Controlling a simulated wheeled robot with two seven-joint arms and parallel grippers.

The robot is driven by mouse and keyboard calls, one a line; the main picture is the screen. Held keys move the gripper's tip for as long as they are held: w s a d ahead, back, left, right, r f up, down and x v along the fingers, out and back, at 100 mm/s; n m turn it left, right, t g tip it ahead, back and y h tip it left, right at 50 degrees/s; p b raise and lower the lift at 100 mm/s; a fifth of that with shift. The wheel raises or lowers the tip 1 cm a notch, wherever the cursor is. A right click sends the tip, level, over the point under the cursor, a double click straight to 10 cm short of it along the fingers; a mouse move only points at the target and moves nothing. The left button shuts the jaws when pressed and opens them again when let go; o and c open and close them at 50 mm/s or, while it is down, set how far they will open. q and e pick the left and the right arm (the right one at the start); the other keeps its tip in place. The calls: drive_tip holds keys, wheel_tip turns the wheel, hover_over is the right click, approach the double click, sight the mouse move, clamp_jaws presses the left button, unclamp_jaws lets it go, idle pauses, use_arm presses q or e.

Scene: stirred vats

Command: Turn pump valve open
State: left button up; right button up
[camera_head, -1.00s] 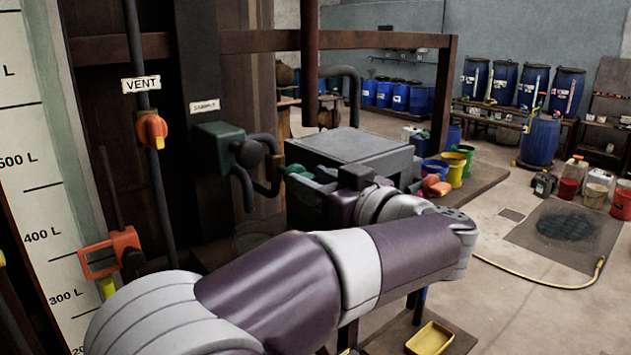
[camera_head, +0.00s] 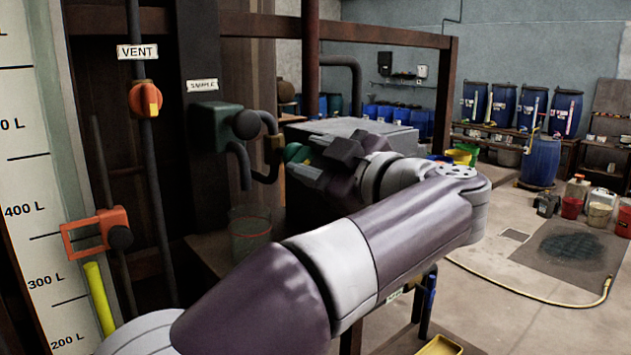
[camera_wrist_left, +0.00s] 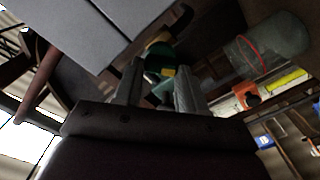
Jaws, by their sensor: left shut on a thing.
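In the left wrist view, my two fingers (camera_wrist_left: 158,92) close on a teal-green part (camera_wrist_left: 163,88), with a green and yellow body (camera_wrist_left: 160,60) just beyond. The arm and gripper hide most of this handle in the head view, and its turn angle is unclear. No pump label is readable. An orange valve (camera_head: 146,99) sits on a pipe under a VENT sign. A dark green valve body (camera_head: 216,128) is under a SAMPLE sign. My right gripper is not in view.
The grey unit (camera_head: 350,130) stands right behind the gripper. A clear beaker with a red band (camera_head: 250,235) stands left of my arm. A marked level gauge (camera_head: 25,200) with an orange slider frame (camera_head: 92,232) is at the left. The floor at right is mostly open.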

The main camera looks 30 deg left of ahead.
use_arm(q)
drive_tip(key=n+b, duration=0.1)
drive_tip(key=n, duration=0.1)
drive_tip(key=n+b, duration=0.1)
drive_tip(key=b, duration=0.1)
drive_tip(key=n+b, duration=0.1)
drive_tip(key=n, duration=0.1)
drive_tip(key=shift+s+f+n+b, duration=0.1)
drive_tip(key=shift+f+n+b, duration=0.2)
drive_tip(key=shift+b, duration=0.1)
drive_tip(key=shift+r+n+b, duration=0.1)
drive_tip(key=shift+n+b, duration=1.35)
drive_tip(key=shift+n, duration=0.85)
drive_tip(key=o, duration=0.8)
drive_tip(key=shift+a, duration=0.1)
drive_tip(key=b+v, duration=0.1)
drive_tip(key=v, duration=1.1)
drive_tip(key=shift+s+d, duration=0.2)
drive_tip(key=shift+d, duration=0.1)
